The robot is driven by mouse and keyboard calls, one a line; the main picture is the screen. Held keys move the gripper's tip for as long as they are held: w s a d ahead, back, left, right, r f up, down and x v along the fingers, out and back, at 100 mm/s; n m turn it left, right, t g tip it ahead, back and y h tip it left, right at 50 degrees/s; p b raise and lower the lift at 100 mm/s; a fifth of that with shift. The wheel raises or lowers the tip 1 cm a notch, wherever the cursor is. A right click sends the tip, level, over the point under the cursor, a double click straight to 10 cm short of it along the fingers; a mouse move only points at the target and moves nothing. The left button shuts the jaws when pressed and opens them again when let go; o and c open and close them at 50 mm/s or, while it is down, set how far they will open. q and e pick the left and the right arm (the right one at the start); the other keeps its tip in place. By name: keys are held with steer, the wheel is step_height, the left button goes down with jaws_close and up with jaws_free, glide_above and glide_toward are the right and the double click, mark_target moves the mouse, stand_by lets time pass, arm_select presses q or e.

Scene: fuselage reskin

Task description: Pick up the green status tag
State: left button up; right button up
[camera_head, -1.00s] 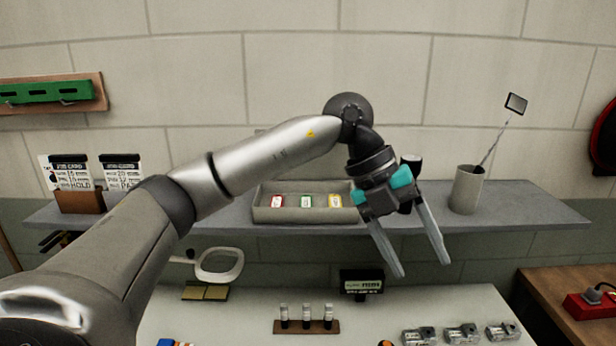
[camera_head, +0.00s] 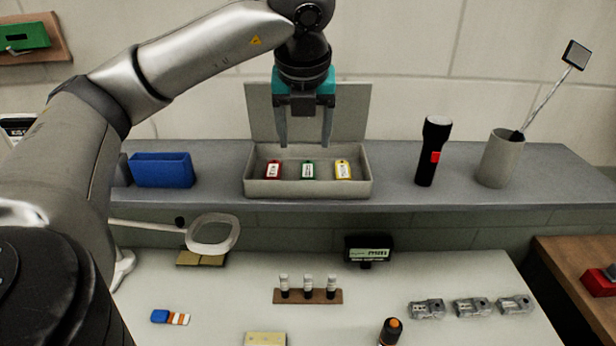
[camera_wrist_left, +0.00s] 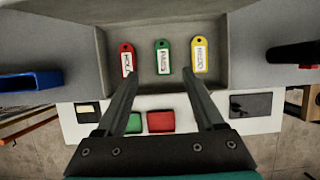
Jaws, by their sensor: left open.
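The green status tag (camera_head: 308,170) lies in a grey open box (camera_head: 308,188) on the shelf, between a red tag (camera_head: 273,170) and a yellow tag (camera_head: 343,170). In the left wrist view the green tag (camera_wrist_left: 163,57) shows ahead of my fingers, with a white label on it. My left gripper (camera_head: 306,144) is open and empty, pointing down above the box. In the wrist view its fingers (camera_wrist_left: 160,72) lie to either side of the green tag, apart from it. My right gripper is not in view.
The box's raised lid (camera_head: 265,115) stands behind the tags. A blue bin (camera_head: 162,170) is to the left; a black flashlight (camera_head: 432,152) and a grey cup (camera_head: 501,160) with a mirror stick are to the right. A magnifier (camera_head: 213,233) and vials (camera_head: 308,288) are below.

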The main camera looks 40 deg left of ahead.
mark_target(308, 170)
arm_select(q)
steer(key=shift+d+p+x, duration=0.15)
steer(key=shift+p+x, duration=0.15)
steer(key=shift+x, duration=1.65)
steer(key=shift+d+p+x, duration=0.2)
steer(key=shift+p+x, duration=0.1)
steer(key=shift+x, duration=1.6)
steer(key=shift+f, duration=0.1)
steer(key=shift+c, duration=0.4)
jaws_close()
